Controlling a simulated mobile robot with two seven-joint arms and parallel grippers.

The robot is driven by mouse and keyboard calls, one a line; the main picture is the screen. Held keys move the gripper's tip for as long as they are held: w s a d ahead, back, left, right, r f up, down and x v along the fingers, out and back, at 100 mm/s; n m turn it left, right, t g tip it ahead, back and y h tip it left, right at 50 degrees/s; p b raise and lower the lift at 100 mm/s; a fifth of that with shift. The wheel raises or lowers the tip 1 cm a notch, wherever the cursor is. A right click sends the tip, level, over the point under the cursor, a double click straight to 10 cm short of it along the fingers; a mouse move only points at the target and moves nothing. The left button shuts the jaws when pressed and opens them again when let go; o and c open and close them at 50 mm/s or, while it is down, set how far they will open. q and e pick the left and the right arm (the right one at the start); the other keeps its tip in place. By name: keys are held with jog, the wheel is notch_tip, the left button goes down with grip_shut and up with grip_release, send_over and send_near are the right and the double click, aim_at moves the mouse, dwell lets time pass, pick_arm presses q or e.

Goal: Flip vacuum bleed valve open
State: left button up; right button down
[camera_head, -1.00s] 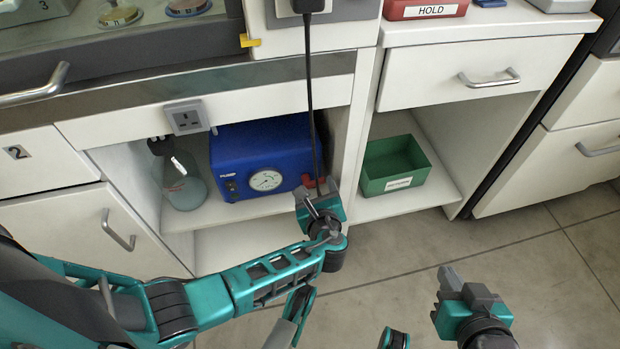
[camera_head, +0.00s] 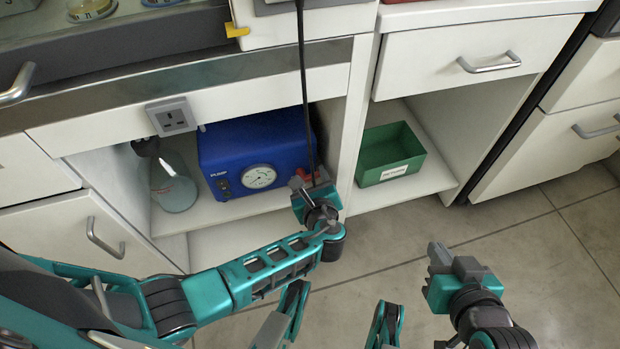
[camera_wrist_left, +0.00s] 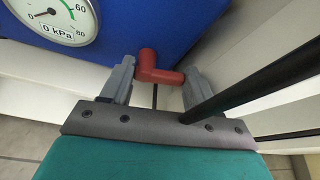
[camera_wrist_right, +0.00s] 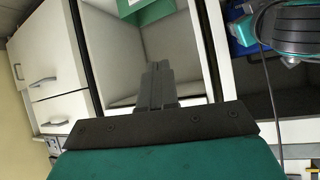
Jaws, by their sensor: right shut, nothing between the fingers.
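The blue pump (camera_head: 256,145) sits on a low open shelf, with a round white gauge (camera_head: 258,176) on its front. Its red valve lever (camera_wrist_left: 155,66) is an elbow shape in the left wrist view; in the head view the red part (camera_head: 308,177) is partly hidden by my left gripper (camera_head: 306,186). In the left wrist view my left gripper (camera_wrist_left: 158,84) is open, its fingers on either side of the lever. I cannot tell whether they touch it. My right gripper (camera_head: 436,256) is shut and empty, out over the floor.
A black cable (camera_head: 303,85) hangs down close to my left gripper and crosses beside it in the left wrist view. A glass flask (camera_head: 173,188) stands left of the pump. A green bin (camera_head: 390,155) sits on the right shelf, beyond a white upright panel.

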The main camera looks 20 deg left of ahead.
pick_arm(q)
jog(key=c, duration=0.5)
jog(key=shift+d+r+m+p, duration=0.15)
jog(key=shift+m+p, duration=0.15)
jog(key=shift+p, duration=0.2)
jog(key=shift+w+y, duration=0.1)
jog(key=shift+y, duration=0.2)
jog(key=shift+f+m+g+p, duration=0.25)
jog(key=shift+m+g+p, duration=0.15)
jog(key=shift+m+p, duration=0.15)
jog(key=shift+m+y, duration=0.25)
jog(key=shift+y, duration=0.05)
jog(key=shift+f, duration=0.1)
pick_arm(e)
jog(key=shift+d+r, duration=0.35)
pick_arm(q)
jog(key=o, duration=0.8)
pick_arm(e)
jog(key=shift+s, duration=0.1)
